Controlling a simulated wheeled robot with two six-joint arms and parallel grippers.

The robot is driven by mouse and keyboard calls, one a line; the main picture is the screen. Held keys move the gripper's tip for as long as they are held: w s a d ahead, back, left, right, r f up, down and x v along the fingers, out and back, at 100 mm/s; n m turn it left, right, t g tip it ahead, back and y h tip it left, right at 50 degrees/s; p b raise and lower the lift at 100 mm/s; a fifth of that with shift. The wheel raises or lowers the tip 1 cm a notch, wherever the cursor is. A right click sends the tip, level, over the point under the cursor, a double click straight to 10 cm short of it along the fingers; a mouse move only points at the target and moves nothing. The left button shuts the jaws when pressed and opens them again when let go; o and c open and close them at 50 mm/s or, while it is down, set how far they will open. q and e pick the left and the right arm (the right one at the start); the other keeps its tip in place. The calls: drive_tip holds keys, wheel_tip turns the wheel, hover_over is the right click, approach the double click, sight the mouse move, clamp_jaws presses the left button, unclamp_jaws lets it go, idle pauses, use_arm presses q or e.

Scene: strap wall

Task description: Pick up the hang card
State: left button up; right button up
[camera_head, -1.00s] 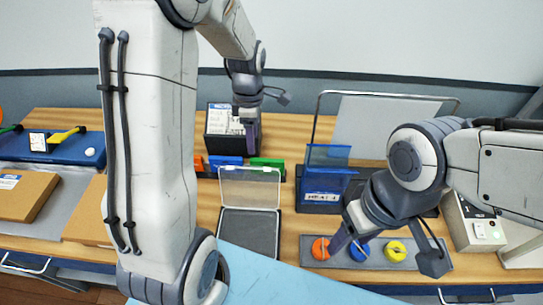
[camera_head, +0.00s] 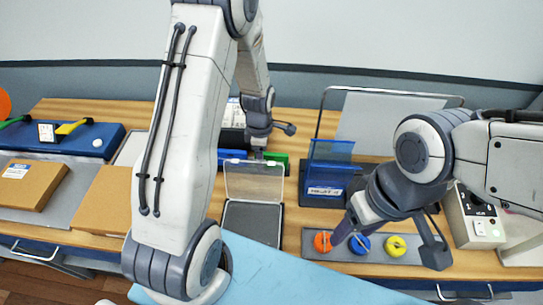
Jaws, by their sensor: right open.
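I cannot tell for sure which thing is the hang card. A small white printed card (camera_head: 46,132) shows on the blue tray at the far left, away from both grippers. My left gripper (camera_head: 258,153) points down by the colored blocks, in front of a black box with a white printed face (camera_head: 234,114), and partly covers them. Its fingers are seen too narrowly to tell whether they are apart. My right gripper (camera_head: 390,243) is open, with its fingers spread above a grey strip (camera_head: 320,258) of colored discs.
A blue tray (camera_head: 95,150) and brown boxes (camera_head: 34,185) lie left. A clear-lidded case (camera_head: 252,222) stands mid-bench beside a blue bin (camera_head: 323,190). Orange (camera_head: 322,242), blue (camera_head: 360,245) and yellow (camera_head: 396,247) discs sit near the front. A control box (camera_head: 478,222) stands right.

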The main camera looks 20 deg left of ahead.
use_arm(q)
drive_tip(key=shift+f, duration=0.15)
drive_tip(key=c, duration=1)
